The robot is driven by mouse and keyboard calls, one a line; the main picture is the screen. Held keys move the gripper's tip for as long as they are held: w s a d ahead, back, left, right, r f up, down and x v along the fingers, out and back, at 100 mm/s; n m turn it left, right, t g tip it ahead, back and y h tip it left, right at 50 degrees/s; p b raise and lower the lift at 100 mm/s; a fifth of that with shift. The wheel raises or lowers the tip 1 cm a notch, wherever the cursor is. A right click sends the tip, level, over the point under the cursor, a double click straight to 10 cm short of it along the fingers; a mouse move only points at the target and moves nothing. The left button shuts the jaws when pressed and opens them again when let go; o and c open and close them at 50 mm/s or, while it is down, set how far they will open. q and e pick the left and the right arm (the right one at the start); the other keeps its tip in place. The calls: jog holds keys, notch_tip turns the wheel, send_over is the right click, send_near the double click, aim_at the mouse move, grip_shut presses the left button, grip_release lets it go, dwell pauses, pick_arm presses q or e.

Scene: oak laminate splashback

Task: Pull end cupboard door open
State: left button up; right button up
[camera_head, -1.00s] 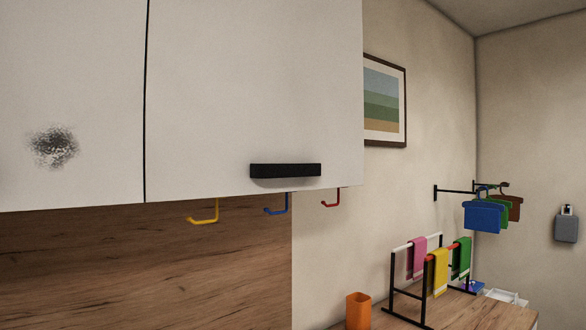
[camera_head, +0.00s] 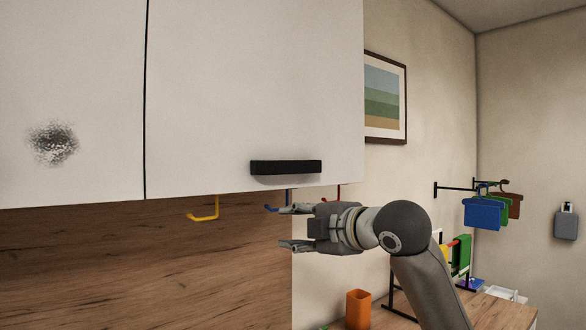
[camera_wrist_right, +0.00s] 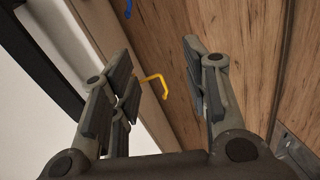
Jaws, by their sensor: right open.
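The end cupboard door (camera_head: 240,90) is a white wall-cupboard front, shut, with a dark seam at its left side. Its black bar handle (camera_head: 286,167) sits near the lower right edge. My right gripper (camera_head: 286,228) is open and empty, below the handle and the door's lower edge, pointing left in the head view. In the right wrist view its two fingers (camera_wrist_right: 160,85) are apart with nothing between them that they touch. A dark bar, perhaps the handle, shows at the upper left of that view. My left gripper is not in view.
Hooks hang under the cupboard: a yellow one (camera_head: 204,215) and a blue one (camera_head: 272,208) close to my right fingers. A red hook is partly hidden. An orange cup (camera_head: 358,309) and a towel rack stand on the counter below. Wood splashback (camera_head: 130,265) lies behind.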

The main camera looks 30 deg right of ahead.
jog(key=n+t, duration=0.1)
jog(key=t, duration=0.1)
send_near(295, 167)
jog(key=shift+n, duration=0.3)
jog(key=w+p, duration=0.1)
jog(key=w, duration=0.2)
jog(key=w+p, duration=0.2)
jog(key=w, duration=0.1)
jog(key=w+a+p, duration=0.1)
jog(key=w, duration=0.2)
jog(key=shift+w+r, duration=0.1)
jog(key=shift+w, duration=0.65)
grip_shut()
